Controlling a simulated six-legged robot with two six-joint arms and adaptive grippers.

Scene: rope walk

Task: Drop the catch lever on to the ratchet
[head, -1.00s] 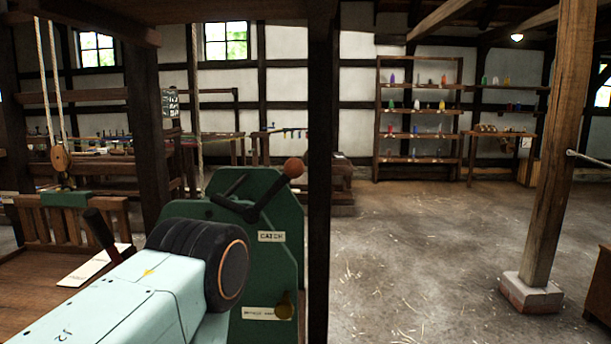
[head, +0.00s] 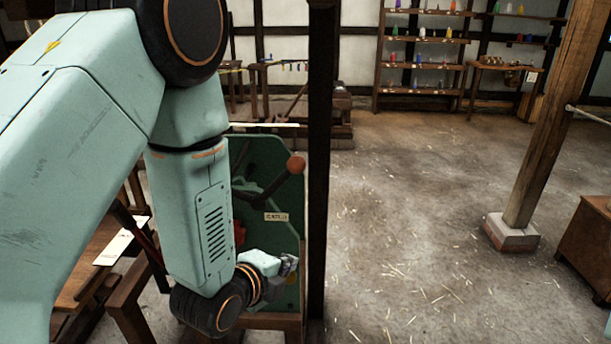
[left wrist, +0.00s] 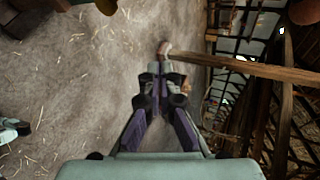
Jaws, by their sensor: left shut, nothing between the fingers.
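The catch lever (head: 275,184) is a dark bar with an orange-brown ball knob (head: 296,166), raised up and to the right on the green machine plate (head: 285,240). A label reading CATCH (head: 276,216) is below it. The ratchet cannot be made out; my left arm covers much of the plate. A red part (head: 239,233) shows at the arm's edge. My left gripper (head: 289,264) is shut and empty, below the label and apart from the knob. In the left wrist view its fingers (left wrist: 159,88) point over the floor, and a brown ball (left wrist: 305,11) shows top right.
A dark post (head: 318,170) stands just right of the machine. A wooden pillar on a stone foot (head: 512,232) and a brown cabinet (head: 588,245) are at the right. The straw-strewn floor between is free. Shelves (head: 420,65) stand at the back.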

